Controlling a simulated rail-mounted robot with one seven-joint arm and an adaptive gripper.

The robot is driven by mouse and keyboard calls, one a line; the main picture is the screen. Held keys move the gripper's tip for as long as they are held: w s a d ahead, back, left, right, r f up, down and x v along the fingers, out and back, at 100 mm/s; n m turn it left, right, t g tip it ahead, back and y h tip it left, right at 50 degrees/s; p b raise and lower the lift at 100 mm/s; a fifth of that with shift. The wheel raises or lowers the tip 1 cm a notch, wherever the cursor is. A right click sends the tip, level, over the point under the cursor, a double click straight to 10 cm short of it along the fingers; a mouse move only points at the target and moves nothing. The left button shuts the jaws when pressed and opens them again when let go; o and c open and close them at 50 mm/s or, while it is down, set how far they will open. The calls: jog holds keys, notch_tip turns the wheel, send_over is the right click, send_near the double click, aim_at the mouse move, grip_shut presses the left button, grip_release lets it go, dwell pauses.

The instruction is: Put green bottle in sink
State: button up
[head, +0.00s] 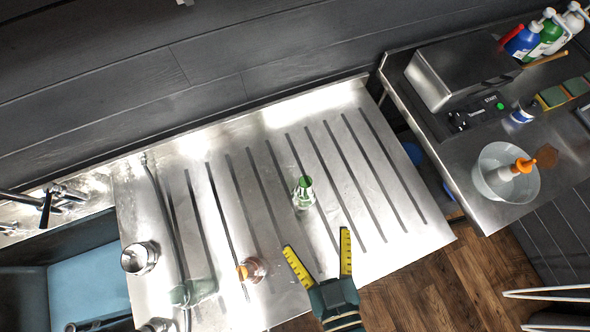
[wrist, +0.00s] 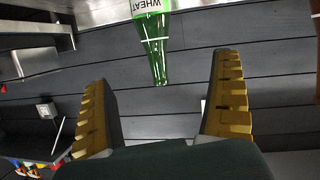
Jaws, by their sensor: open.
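A green bottle (head: 303,193) stands upright on the ribbed steel drainboard (head: 270,222) in the head view. In the wrist view the green bottle (wrist: 155,45), with a white label reading "WHEAT", appears upside down at the top, beyond the gap between my fingers. My gripper (head: 317,241) is open and empty, on the near side of the bottle, with its yellow fingers pointing towards it; the fingers also frame the wrist view (wrist: 160,75). They look apart from the bottle. The sink (head: 90,284) is at the lower left of the head view, partly cut off.
A brown bottle (head: 252,270) and a greenish bottle-like thing (head: 198,290) are left of my gripper. A metal cup (head: 138,258) stands near the sink. A tap (head: 50,203) is behind the sink. A side counter (head: 460,185) at right holds a white bowl (head: 490,184).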

aim_at(306, 205)
jog(key=s+f+m+h, duration=0.2)
jog(key=s, duration=0.2)
jog(key=shift+y, duration=0.3)
jog(key=p+x, duration=0.1)
jog(key=x, duration=0.2)
jog(key=d+p+x, duration=0.1)
jog(key=x, duration=0.3)
jog(key=p+x, duration=0.1)
jog(key=x, duration=0.3)
jog(key=shift+w+d+f, duration=0.15)
jog(key=shift+w+f, duration=0.1)
jog(key=shift+f, duration=0.05)
jog(key=x, duration=0.1)
jog(key=p+x, duration=0.1)
jog(key=x, duration=0.3)
jog(key=shift+a+r, duration=0.3)
jog(key=shift+r, duration=0.05)
jog(key=shift+w+f+m, duration=0.2)
jog(key=shift+m, duration=0.1)
jog(key=c, duration=1.4)
